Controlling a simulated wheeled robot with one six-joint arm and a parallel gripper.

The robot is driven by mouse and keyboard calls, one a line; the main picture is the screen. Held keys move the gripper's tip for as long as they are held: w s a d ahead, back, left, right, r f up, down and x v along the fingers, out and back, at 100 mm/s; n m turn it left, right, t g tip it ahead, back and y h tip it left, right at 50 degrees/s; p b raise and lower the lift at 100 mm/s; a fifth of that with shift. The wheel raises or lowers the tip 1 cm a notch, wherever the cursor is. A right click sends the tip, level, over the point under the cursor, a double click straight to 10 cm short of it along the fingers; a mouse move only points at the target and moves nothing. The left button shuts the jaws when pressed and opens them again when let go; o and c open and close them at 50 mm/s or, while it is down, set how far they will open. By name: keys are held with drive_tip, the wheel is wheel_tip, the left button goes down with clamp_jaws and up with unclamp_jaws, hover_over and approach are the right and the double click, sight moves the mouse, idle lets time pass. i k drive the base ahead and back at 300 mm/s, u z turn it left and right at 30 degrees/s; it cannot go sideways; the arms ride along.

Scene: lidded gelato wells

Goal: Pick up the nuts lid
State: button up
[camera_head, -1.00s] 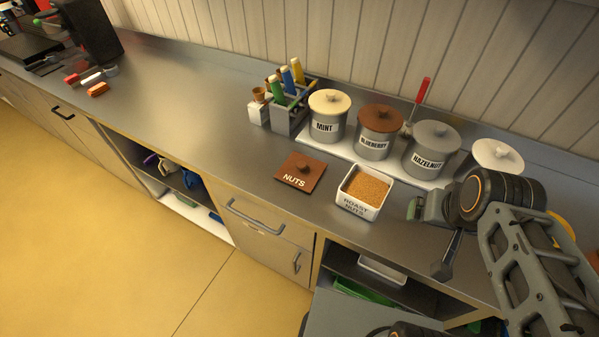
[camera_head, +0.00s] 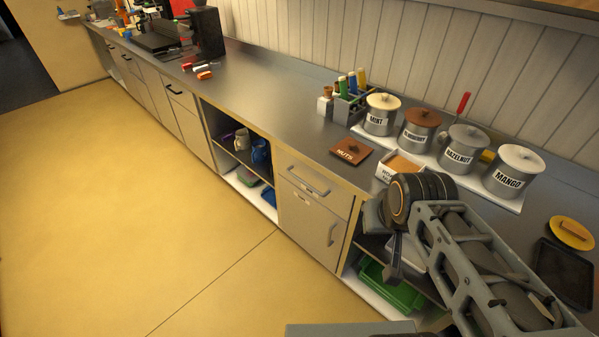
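The nuts lid (camera_head: 351,151) is a flat brown square marked NUTS with a small knob. It lies on the steel counter (camera_head: 290,105), left of the white box of chopped nuts (camera_head: 399,168). My gripper (camera_head: 380,235) is at the end of my arm, to the right of the lid and nearer the counter's front edge, apart from the lid. Its fingers are partly hidden behind the wrist, so I cannot tell whether they are open. The arm covers part of the nuts box.
Lidded wells marked MINT (camera_head: 381,115), hazelnut (camera_head: 461,148) and MANGO (camera_head: 513,172), plus a brown-lidded one (camera_head: 418,130), stand along the wall. A grey caddy (camera_head: 348,106) with coloured handles is behind the lid. A yellow disc (camera_head: 571,233) and dark tray (camera_head: 564,272) lie at right.

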sight(350, 149)
drive_tip(key=u, duration=0.05)
drive_tip(key=k, duration=0.4)
drive_tip(key=u, duration=1.3)
drive_tip(key=i, duration=1.4)
drive_tip(key=z, duration=0.6)
drive_tip(key=i, duration=0.85)
drive_tip(key=z, duration=1.3)
drive_tip(key=i, duration=0.45)
drive_tip(key=z, duration=0.45)
